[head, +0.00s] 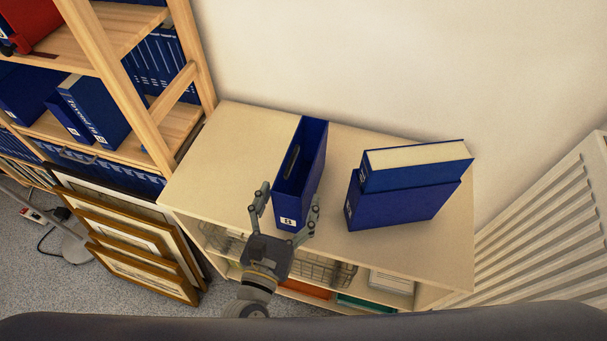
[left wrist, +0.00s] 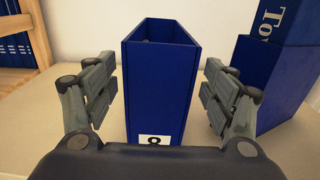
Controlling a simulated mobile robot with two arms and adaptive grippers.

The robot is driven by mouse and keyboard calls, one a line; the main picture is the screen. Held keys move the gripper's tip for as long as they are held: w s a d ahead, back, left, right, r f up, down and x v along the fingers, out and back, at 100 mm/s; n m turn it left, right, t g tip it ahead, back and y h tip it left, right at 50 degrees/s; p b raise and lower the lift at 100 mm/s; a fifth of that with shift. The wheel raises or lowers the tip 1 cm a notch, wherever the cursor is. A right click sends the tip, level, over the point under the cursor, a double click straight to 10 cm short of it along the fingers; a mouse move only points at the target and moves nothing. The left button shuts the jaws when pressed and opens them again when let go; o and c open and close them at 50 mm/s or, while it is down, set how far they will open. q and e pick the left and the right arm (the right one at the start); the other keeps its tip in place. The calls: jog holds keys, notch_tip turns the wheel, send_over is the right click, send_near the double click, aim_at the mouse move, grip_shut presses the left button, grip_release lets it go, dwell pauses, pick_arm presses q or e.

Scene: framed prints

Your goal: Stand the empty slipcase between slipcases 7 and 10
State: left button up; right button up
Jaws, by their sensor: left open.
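An open-topped, empty blue slipcase (head: 313,165) with a white number label stands upright on the low cream cabinet. My left gripper (head: 285,205) is open, with a finger on each side of its labelled end. In the left wrist view the slipcase (left wrist: 160,95) shows between the fingers, with visible space on both sides; the label is partly cut off by the gripper body. On the wooden shelf at left, a blue volume (head: 97,108) with white spine lettering leans beside other blue cases (head: 25,95). I cannot read which are 7 and 10. My right gripper is out of view.
A blue case (head: 400,210) and a book with cream page edges (head: 420,165) sit right of the slipcase on the cabinet (head: 235,130). Framed prints (head: 140,250) lean below the wooden shelf unit (head: 190,75). A white slatted radiator (head: 550,230) stands at right.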

pick_arm(q)
jog(key=shift+w+d, duration=0.15)
jog(key=shift+w, duration=0.3)
jog(key=shift+w+d, duration=0.15)
jog(key=shift+w, duration=0.15)
jog(key=x, duration=0.5)
jog(key=shift+f+b, duration=0.1)
jog(key=shift+b, duration=0.25)
jog(key=shift+c, duration=1)
jog(key=c, duration=1.4)
jog(key=shift+c, duration=1)
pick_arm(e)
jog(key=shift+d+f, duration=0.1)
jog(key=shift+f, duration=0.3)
